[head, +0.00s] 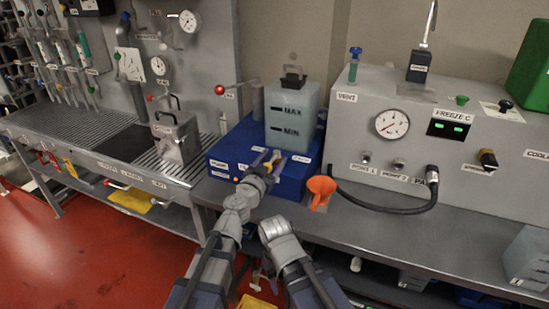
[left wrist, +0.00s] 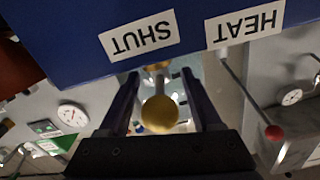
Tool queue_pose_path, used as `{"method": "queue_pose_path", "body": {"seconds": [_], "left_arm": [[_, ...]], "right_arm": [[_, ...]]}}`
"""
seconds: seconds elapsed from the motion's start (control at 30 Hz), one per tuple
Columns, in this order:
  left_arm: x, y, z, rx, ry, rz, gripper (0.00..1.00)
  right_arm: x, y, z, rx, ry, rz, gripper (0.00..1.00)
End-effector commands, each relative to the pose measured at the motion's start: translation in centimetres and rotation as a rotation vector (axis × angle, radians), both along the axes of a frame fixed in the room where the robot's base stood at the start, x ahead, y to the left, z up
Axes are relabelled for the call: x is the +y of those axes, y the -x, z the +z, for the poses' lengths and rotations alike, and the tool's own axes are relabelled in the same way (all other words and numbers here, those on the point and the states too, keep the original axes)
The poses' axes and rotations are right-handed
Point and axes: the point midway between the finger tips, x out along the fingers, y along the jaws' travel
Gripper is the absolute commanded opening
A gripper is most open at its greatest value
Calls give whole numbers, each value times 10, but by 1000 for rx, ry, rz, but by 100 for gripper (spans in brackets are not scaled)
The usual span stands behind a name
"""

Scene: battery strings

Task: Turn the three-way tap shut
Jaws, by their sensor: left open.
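The three-way tap shows in the left wrist view as a yellow ball knob (left wrist: 160,115) on a brass-coloured stem, at the face of the blue box (left wrist: 60,30). A SHUT label (left wrist: 140,36) and a HEAT label (left wrist: 244,24) are on the box, upside down in this view. My left gripper (left wrist: 160,80) is open, with one finger on each side of the knob and gaps between. In the head view my left gripper (head: 271,158) is at the front of the blue box (head: 228,150) and hides most of the tap.
A translucent tank (head: 292,115) with MAX and MIN marks stands on the blue box. An orange funnel (head: 320,187) is just to its right. A grey panel with a gauge (head: 392,124) and a black hose (head: 385,208) stands farther right. A metal canister (head: 175,137) is left.

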Motion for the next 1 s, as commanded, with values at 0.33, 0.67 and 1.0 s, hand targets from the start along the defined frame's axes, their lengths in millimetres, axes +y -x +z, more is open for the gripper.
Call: {"method": "queue_pose_path", "body": {"seconds": [0.33,0.67,1.0], "left_arm": [[26,51,0,0,0,1,66],[29,56,0,0,0,0,66],[29,56,0,0,0,0,66]], "right_arm": [[0,0,0,0,0,0,50],[0,0,0,0,0,0,50],[0,0,0,0,0,0,50]]}}
